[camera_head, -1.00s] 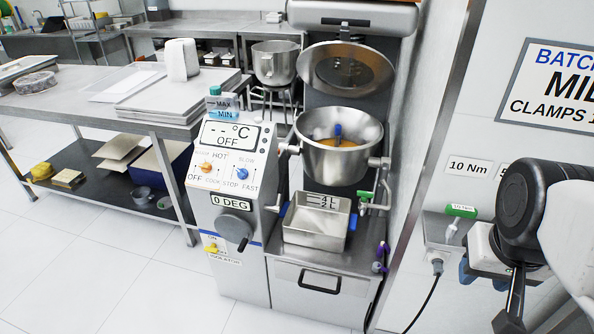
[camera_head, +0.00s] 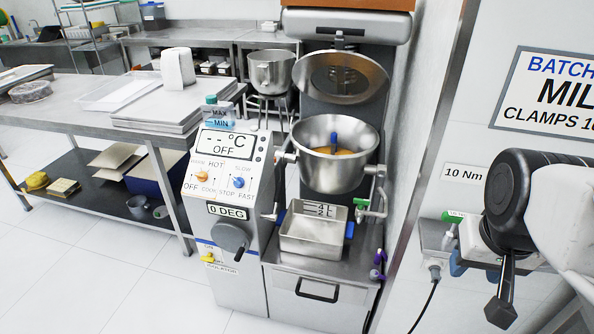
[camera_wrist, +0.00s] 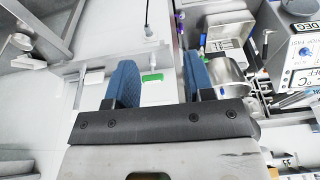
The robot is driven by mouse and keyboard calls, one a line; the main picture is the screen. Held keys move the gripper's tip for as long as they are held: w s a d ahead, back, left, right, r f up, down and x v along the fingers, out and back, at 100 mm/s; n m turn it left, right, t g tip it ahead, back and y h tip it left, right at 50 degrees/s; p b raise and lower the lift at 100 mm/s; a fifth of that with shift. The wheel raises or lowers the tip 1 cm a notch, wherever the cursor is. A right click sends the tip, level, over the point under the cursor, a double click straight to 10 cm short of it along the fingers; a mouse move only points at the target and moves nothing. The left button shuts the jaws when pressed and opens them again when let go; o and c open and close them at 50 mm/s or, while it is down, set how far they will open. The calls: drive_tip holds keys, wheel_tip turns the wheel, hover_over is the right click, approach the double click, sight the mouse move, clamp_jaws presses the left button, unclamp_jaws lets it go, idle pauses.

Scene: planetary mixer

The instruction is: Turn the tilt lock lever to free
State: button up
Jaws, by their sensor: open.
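The mixer's console (camera_head: 226,175) stands at the centre of the head view with a "0 DEG" plate. A grey handwheel with a dark handle (camera_head: 232,238) is below that plate. A small pale lever (camera_head: 270,215) sticks out at the console's right side; I cannot tell whether it is the tilt lock lever, and no lock label is readable. The steel bowl (camera_head: 338,165) hangs upright right of the console. My gripper (camera_wrist: 158,68) is open and empty in the wrist view, its two blue fingers apart. It is away from the mixer, on the right in the head view.
A steel tray (camera_head: 317,230) sits below the bowl, near a green-handled tap (camera_head: 362,204). Purple knobs (camera_head: 378,266) are at the mixer's lower right. A steel worktable (camera_head: 60,110) stands left. A wall sign (camera_head: 560,90) and a cable are right. The floor in front is clear.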

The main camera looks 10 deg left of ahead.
drive_tip(key=w+a+r, duration=0.1)
drive_tip(key=w+a, duration=0.2)
drive_tip(key=w, duration=0.5)
drive_tip(key=w+a+r, duration=0.1)
drive_tip(key=w+a, duration=0.3)
drive_tip(key=w, duration=0.5)
drive_tip(key=n+g+y, duration=0.2)
drive_tip(key=g, duration=0.1)
hover_over(279, 184)
drive_tip(key=f, duration=1.9)
drive_tip(key=d+f, duration=0.1)
drive_tip(key=f, duration=0.9)
drive_tip(key=shift+f, duration=0.15)
drive_tip(key=shift+a+f, duration=0.2)
drive_tip(key=shift+f, duration=1.05)
drive_tip(key=shift+a+f, duration=0.15)
drive_tip(key=shift+f, duration=1.05)
drive_tip(key=shift+a+f, duration=0.2)
drive_tip(key=shift+f, duration=1.05)
drive_tip(key=shift+c, duration=0.2)
clamp_jaws()
